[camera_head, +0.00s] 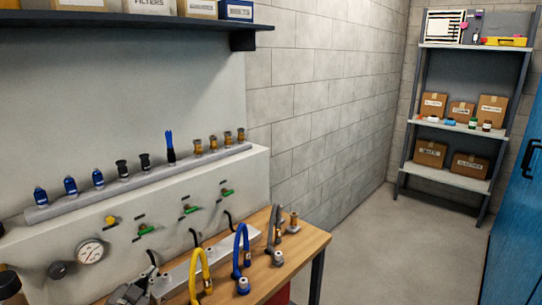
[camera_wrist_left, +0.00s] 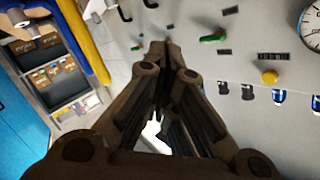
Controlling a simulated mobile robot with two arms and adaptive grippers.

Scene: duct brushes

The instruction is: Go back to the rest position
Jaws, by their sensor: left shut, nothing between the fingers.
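My left gripper (camera_head: 140,284) is low at the left front of the workbench in the head view, beside the yellow hose. In the left wrist view its dark fingers (camera_wrist_left: 163,58) come together at the tips, shut with nothing held. My right gripper is not in view.
A wooden bench (camera_head: 302,246) carries a yellow hose (camera_head: 194,274), a blue hose (camera_head: 237,246) and a grey hose (camera_head: 270,233). Behind are a gauge (camera_head: 90,252), green-handled valves and a rail (camera_head: 110,196) of fittings. A shelf rack (camera_head: 449,128) stands beyond clear floor (camera_head: 390,250).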

